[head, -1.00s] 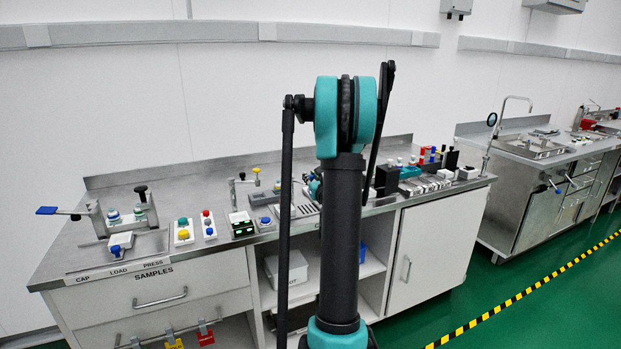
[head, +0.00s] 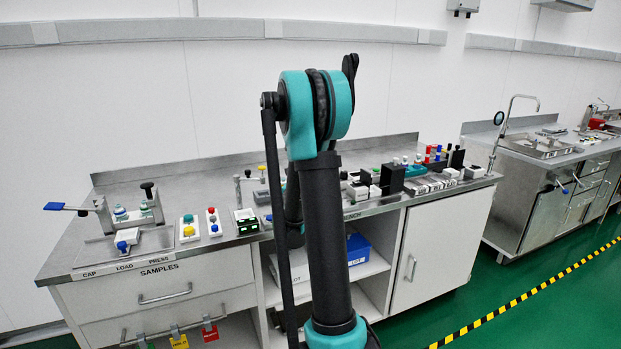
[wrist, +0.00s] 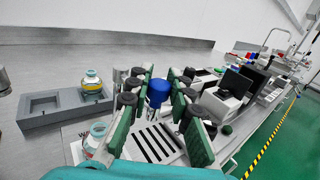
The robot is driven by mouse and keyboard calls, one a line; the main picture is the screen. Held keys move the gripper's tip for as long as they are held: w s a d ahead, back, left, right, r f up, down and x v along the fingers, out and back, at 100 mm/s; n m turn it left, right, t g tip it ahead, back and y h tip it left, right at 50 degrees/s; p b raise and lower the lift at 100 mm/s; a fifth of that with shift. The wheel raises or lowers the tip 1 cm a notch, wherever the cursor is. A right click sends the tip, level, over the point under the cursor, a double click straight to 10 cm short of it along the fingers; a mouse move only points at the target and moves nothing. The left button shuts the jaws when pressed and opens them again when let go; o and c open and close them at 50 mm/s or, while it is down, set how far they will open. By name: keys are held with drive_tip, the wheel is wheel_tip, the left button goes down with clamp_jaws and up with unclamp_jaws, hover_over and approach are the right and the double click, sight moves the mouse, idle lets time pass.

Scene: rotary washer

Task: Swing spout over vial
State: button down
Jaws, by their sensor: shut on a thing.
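My gripper (wrist: 160,112) has green-padded fingers, and it is shut on a blue knob (wrist: 158,92) between them. The knob is above a slotted drain plate (wrist: 152,142). The spout itself cannot be made out; the fingers hide what is under the knob. One small vial (wrist: 92,82) with a yellow band stands upright in a grey holder (wrist: 62,108), left of the gripper. Another vial (wrist: 96,136) stands nearer, left of the plate and partly cut off by my own teal part. In the head view my arm hides the gripper and washer.
The steel bench (head: 180,266) holds a press station (head: 130,212) at left and button boxes (head: 189,229) nearer the middle. Black blocks and racks (head: 390,178) stand to the right, with a white box (wrist: 229,93) close to the right finger. Bare bench lies behind the holder.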

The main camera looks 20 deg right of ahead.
drive_tip(key=shift+w+a+m+g+h, duration=0.3)
drive_tip(key=shift+a+m+g+h, duration=0.85)
drive_tip(key=shift+g, duration=0.5)
drive_tip(key=shift+w+a+m+g+h, duration=0.3)
drive_tip(key=shift+a+m+g+h, duration=0.7)
drive_tip(key=shift+m+g, duration=0.6)
drive_tip(key=shift+w+a+m+g+h, duration=0.3)
drive_tip(key=shift+a+m+g+h, duration=0.75)
drive_tip(key=shift+g, duration=0.7)
drive_tip(key=shift+d, duration=0.15)
drive_tip(key=c, duration=1.3)
unclamp_jaws()
drive_tip(key=shift+c, duration=0.2)
drive_tip(key=v, duration=1.2)
drive_tip(key=shift+f, duration=0.2)
drive_tip(key=shift+w, duration=0.15)
